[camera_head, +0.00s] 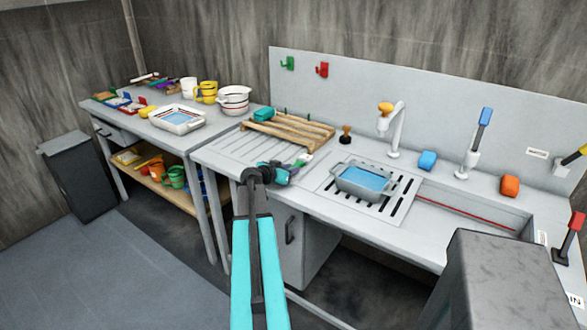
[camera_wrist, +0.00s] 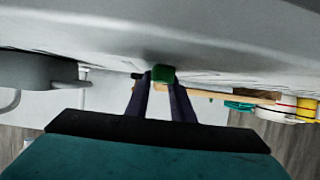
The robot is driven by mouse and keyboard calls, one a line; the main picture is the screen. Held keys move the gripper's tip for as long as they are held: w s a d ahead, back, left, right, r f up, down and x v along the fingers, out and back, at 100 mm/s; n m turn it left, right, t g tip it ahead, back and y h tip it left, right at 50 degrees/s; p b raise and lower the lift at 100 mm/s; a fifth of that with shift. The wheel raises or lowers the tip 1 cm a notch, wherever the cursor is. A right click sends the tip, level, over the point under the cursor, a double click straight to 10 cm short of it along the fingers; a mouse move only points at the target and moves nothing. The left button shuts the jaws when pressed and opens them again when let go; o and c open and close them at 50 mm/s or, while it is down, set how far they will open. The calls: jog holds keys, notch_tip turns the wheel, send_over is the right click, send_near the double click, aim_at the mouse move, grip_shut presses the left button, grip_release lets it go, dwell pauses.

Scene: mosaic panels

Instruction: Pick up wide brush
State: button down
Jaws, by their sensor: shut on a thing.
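My gripper (camera_head: 298,164) is over the counter, between the wooden rack and the sink basin. In the wrist view the gripper (camera_wrist: 162,84) has its two dark fingers shut on a small green piece (camera_wrist: 163,74), which I take to be the wide brush. Only its green end shows between the fingertips; its bristles and full shape are hidden. In the head view the held thing is too small to make out clearly. I cannot tell whether it touches the counter.
A grey basin (camera_head: 361,181) of water stands to the right. A brown-knobbed stamp-like item (camera_head: 346,134) and the tap (camera_head: 394,130) stand behind. The left table (camera_head: 150,122) holds several bowls and cups.

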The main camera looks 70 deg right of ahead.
jog(key=shift+r, duration=0.2)
jog(key=shift+r+b, duration=0.75)
jog(key=shift+r, duration=0.7)
jog(key=s+a+b, duration=0.1)
jog(key=s+a, duration=0.1)
jog(key=a, duration=0.1)
jog(key=s+a+b, duration=0.1)
jog(key=s+a, duration=0.1)
jog(key=s, duration=0.1)
jog(key=s+a+r+b, duration=0.1)
jog(key=s+a, duration=0.1)
jog(key=a, duration=0.1)
jog(key=shift+s+a, duration=0.15)
jog(key=shift+a, duration=0.15)
jog(key=shift+s+a+f+b, duration=0.1)
jog(key=shift+s+b, duration=0.05)
jog(key=shift+b, duration=0.45)
jog(key=shift+s+a+b, duration=0.65)
jog(key=shift+a+b, duration=0.05)
jog(key=shift+b, duration=0.55)
jog(key=shift+d+b, duration=0.15)
jog(key=shift+b, duration=0.65)
jog(key=shift+b, duration=0.4)
jog(key=b, duration=0.7)
jog(key=shift+s+r, duration=0.2)
jog(key=shift+s, duration=0.15)
